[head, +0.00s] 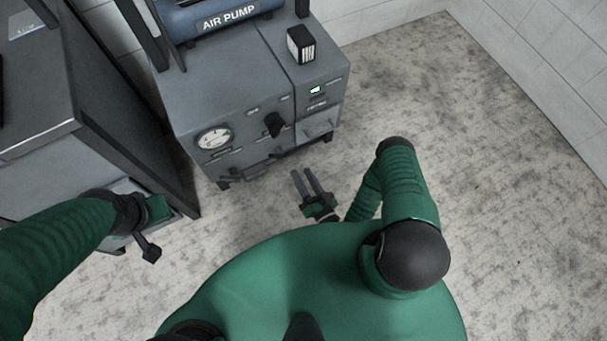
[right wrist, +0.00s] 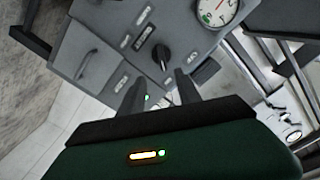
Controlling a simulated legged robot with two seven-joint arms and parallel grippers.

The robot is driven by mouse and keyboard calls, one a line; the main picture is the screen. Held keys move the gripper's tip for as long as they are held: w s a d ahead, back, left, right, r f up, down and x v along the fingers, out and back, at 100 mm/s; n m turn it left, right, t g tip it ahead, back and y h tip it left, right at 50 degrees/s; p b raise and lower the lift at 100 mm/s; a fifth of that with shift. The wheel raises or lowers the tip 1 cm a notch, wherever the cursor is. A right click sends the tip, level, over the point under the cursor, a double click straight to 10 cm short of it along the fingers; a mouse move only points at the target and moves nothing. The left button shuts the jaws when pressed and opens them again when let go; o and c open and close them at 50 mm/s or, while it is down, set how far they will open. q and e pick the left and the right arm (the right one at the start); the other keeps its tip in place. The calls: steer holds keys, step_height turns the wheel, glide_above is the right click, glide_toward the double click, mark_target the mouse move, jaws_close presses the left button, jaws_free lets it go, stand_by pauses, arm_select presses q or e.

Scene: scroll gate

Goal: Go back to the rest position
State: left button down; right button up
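My right gripper (head: 303,173) is in front of the grey air pump cabinet, low and apart from it. Its two fingers are parallel with a gap between them and nothing in it. In the right wrist view the same gripper (right wrist: 160,88) points at the cabinet's front, its fingers apart below the black knob (right wrist: 161,56). My left gripper (head: 155,209) is at the left, by the front of the dark grey cabinet.
The air pump cabinet (head: 213,95) carries a blue tank (head: 215,18), a round gauge (head: 213,138), a black knob (head: 273,124) and a small black box (head: 301,45). The dark grey cabinet (head: 35,85) stands at the left. The floor (head: 490,160) at the right is clear up to the white wall.

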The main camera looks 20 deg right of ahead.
steer(key=w+d+r+n+g+y, duration=0.2)
steer(key=w+n+g+y, duration=0.2)
steer(key=w+n+g, duration=0.5)
steer(key=d+r+g+h, duration=0.2)
steer(key=d+r+h, duration=0.1)
steer(key=r, duration=0.5)
steer(key=s+a+r+m+g+h, duration=0.2)
steer(key=s+r+g, duration=0.2)
steer(key=s+r, duration=0.95)
step_height(320, 180, up, 26)
steer(key=p, duration=2.5)
steer(key=shift+w+a+f, duration=0.15)
steer(key=shift+w+f, duration=0.1)
steer(key=shift+w, duration=0.1)
